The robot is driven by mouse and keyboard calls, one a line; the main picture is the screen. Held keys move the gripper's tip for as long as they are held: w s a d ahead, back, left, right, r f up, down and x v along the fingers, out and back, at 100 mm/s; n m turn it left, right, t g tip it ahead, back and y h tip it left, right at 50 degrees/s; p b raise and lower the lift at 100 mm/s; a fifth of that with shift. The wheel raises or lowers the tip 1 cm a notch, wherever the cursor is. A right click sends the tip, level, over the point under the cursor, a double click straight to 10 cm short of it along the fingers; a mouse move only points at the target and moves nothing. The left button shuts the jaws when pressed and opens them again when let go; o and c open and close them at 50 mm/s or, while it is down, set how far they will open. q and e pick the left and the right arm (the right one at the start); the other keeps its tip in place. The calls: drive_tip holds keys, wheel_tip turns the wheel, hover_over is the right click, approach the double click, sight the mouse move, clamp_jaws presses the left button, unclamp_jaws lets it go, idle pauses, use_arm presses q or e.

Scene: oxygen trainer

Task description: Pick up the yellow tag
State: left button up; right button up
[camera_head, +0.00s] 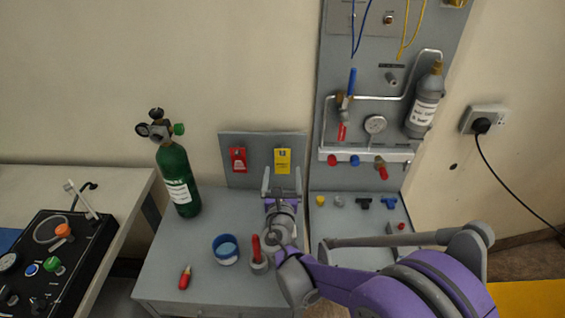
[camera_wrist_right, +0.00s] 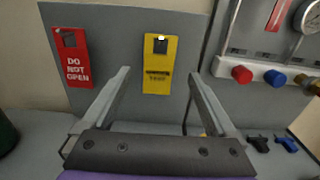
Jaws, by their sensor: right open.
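The yellow tag (camera_head: 283,161) hangs on a small upright grey board at the back of the grey table. It shows in the right wrist view (camera_wrist_right: 160,66) with a dark square at its top, roughly centred between my fingers. My right gripper (camera_head: 282,182) is in front of and just below the tag, pointing at the board. In the right wrist view my right gripper (camera_wrist_right: 157,80) is open and empty, one finger on each side of the tag, apart from it. My left gripper is not in view.
A red "DO NOT OPEN" tag (camera_wrist_right: 72,56) hangs left of the yellow one on the board (camera_head: 262,139). A green cylinder (camera_head: 178,180), a blue cup (camera_head: 226,250) and a red-handled screwdriver (camera_head: 185,278) are on the table. A pipe panel (camera_head: 330,120) stands close on the right.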

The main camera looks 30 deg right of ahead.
sight(282, 160)
drive_tip(key=x, duration=0.4)
drive_tip(key=shift+w+r, duration=0.25)
drive_tip(key=shift+w, duration=0.1)
drive_tip(key=shift+s, duration=0.1)
drive_tip(key=c, duration=1.4)
